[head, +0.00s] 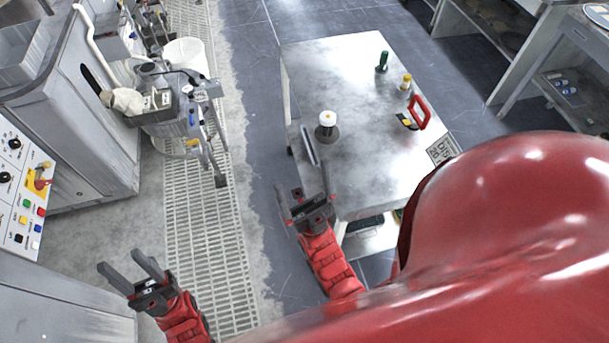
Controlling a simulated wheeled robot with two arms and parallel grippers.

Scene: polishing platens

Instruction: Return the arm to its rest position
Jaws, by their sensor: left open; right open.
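My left gripper (131,272) is at the lower left of the head view, above the floor grating. Its two dark fingers stand apart with nothing between them. My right gripper (305,192) is near the middle, close to the left front corner of the grey table (330,72). Its fingers are also apart and empty. It overlaps the table edge in the picture; whether it touches the table cannot be told. The red arms run down toward the bottom of the view.
On the table are a white-capped dark object (327,126), a green-handled tool (382,62), a small yellow-topped piece (406,82) and a red handle (420,112). A control panel (22,190) and grey machine (80,110) stand left. Floor grating (200,235) lies between.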

